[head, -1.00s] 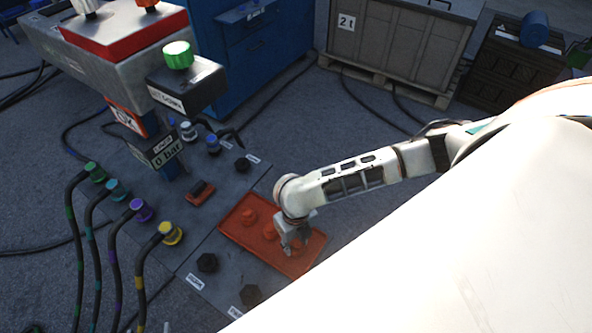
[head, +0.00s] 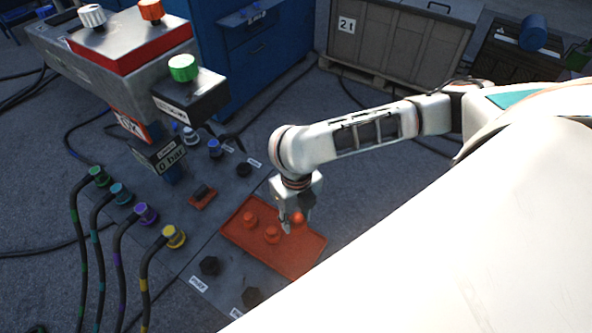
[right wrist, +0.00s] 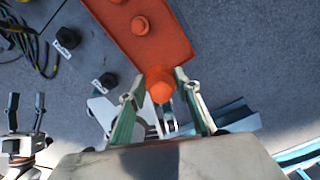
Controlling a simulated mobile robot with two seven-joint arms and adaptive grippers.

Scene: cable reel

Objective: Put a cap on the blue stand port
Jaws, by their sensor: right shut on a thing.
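My right gripper (head: 293,222) is shut on an orange cap (head: 298,218), held just above the red-orange tray (head: 300,262). In the right wrist view the cap (right wrist: 160,84) sits between the two fingertips. Two more orange caps, one (head: 249,217) and another (head: 272,235), stand in the tray. A blue fitting (head: 214,148) stands on the grey floor panel behind the tray, to the left; I cannot read its label. My left gripper (right wrist: 27,112) shows at the left edge of the right wrist view, fingers apart and empty.
Green, teal, purple and yellow hose connectors (head: 145,212) stand at the panel's left. Black fittings (head: 210,265) flank the tray. A grey post with a gauge box (head: 170,160) and an overhanging box with a green knob (head: 183,68) rise beside the blue fitting.

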